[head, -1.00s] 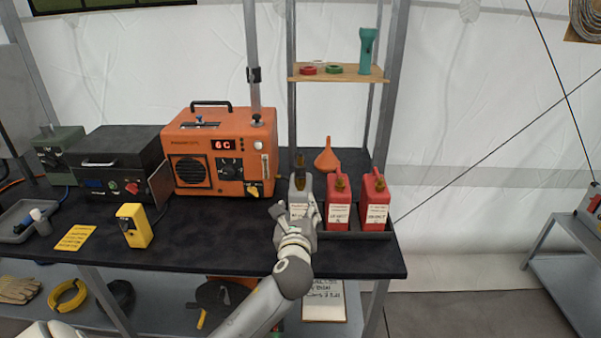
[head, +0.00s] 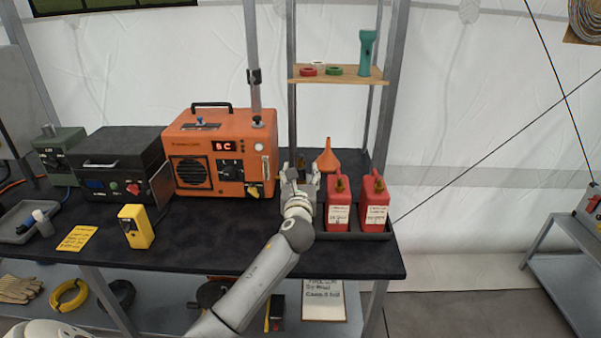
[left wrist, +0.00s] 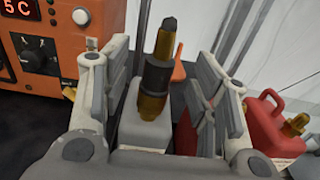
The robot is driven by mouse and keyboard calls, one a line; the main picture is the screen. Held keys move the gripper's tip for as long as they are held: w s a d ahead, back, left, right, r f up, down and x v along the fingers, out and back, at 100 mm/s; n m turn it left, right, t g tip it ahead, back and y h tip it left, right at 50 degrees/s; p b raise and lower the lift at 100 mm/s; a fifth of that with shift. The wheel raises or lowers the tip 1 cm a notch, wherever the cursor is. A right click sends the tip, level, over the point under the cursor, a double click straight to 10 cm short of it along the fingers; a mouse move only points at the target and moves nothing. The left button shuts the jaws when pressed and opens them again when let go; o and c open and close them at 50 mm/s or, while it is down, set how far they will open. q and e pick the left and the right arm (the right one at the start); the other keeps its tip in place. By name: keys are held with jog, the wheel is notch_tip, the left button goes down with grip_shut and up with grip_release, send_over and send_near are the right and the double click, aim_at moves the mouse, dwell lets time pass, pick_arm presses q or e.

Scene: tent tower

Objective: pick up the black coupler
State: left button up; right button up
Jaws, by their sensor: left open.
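In the left wrist view, the black coupler (left wrist: 157,76) appears as a dark band on an upright brass-coloured stem with a black tip. This stands on top of a pale grey can (left wrist: 140,130). My left gripper (left wrist: 160,60) is open, with one finger on each side of the stem. I see a gap on the left side; whether the right finger touches is unclear. In the head view my left gripper (head: 300,173) covers most of the grey can and coupler. My right gripper is not in view.
Two red cans (head: 338,210) stand close to the right in a black tray (head: 350,236). An orange funnel (head: 327,158) stands behind. An orange heater-like unit (head: 215,150) is to the left. A wooden shelf (head: 345,76) is above. The table front is mostly clear.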

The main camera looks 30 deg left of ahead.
aim_at(300, 172)
pick_arm(q)
jog(key=shift+x, duration=1.6)
jog(key=shift+c, duration=0.3)
jog(key=c, duration=1)
